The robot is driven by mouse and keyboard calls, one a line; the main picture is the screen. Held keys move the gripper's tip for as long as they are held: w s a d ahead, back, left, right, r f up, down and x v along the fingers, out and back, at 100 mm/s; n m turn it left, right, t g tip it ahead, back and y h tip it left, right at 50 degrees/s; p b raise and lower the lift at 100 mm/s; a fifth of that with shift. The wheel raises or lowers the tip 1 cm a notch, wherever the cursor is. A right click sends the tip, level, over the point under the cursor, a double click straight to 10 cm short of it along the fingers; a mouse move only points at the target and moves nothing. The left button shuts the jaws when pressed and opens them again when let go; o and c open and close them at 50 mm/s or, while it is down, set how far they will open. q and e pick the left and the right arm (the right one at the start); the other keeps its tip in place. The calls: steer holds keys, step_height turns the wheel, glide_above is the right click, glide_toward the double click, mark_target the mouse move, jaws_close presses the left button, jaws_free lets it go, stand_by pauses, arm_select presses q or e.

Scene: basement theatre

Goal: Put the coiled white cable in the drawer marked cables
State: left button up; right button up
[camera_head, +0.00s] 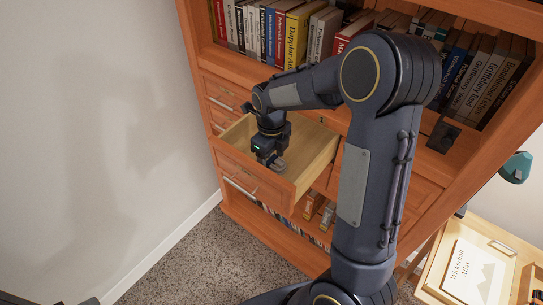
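An open wooden drawer (307,173) sticks out of the orange-brown bookcase, with a handle on its front. Any marking on the drawer is too small to read. My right gripper (275,163) points down over the open drawer, at about the level of its front wall. A small grey shape shows at its fingertips; I cannot tell whether it is the fingers or something held. I cannot make out the coiled white cable in this view. Part of the drawer's inside is hidden behind the gripper. My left gripper is not in view.
The bookcase (237,62) holds rows of books above, and closed drawers (222,90) sit above the open one. Small boxes stand on a shelf below right. A bare wall is at left.

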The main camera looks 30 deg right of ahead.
mark_target(271, 160)
steer(key=shift+r, duration=0.15)
step_height(271, 160, up, 11)
steer(key=s+a+n+t+y, duration=0.2)
steer(key=s+a+n, duration=0.1)
steer(key=s+n, duration=0.8)
steer(key=s+a+n+t+y, duration=0.1)
steer(key=s+a+n+t, duration=0.2)
steer(key=s+n, duration=0.8)
steer(key=n, duration=0.8)
steer(key=shift+a+f+t+y, duration=0.2)
steer(key=shift+a+t+y, duration=0.1)
steer(key=shift+y, duration=0.1)
steer(key=shift+c, duration=0.3)
